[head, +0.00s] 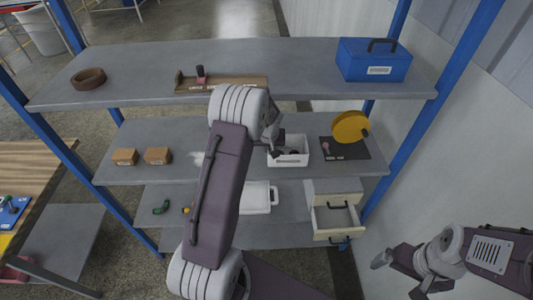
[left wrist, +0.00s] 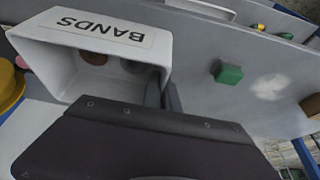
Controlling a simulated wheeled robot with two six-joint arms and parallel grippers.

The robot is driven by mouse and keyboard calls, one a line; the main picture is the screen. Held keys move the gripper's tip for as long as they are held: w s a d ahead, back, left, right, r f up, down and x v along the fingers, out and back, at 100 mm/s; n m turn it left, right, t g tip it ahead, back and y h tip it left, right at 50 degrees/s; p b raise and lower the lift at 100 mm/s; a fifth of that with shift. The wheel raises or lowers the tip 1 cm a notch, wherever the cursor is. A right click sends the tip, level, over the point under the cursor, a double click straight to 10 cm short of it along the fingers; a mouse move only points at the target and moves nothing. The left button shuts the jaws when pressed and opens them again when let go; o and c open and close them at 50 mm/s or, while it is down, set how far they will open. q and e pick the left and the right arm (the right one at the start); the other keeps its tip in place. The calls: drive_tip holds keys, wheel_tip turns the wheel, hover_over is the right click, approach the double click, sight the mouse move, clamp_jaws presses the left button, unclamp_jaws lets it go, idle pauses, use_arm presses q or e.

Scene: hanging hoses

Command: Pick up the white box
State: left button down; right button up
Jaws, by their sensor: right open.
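The white box (head: 290,161) is an open bin on the middle shelf, with small dark items inside. In the left wrist view the white box (left wrist: 95,38) fills the upper left, and its label reads BANDS. My left gripper (head: 273,146) is at the box's left wall in the head view. In the left wrist view its dark fingers (left wrist: 163,92) are close together at the box's side wall; whether they press on the wall I cannot tell. My right gripper (head: 399,277) is open and empty at the lower right, away from the shelves.
A green block (left wrist: 227,73) lies near the box. The upper shelf (head: 130,93) overhangs behind, carrying a blue toolbox (head: 372,62).

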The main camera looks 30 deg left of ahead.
use_arm(q)
drive_tip(key=s+d+r+b, duration=0.2)
drive_tip(key=d+r, duration=0.4)
drive_tip(key=d, duration=0.4)
drive_tip(key=shift+d+r+b, duration=0.25)
drive_tip(key=shift+d+b, duration=0.1)
drive_tip(key=shift+b, duration=0.25)
drive_tip(key=shift+s, duration=0.1)
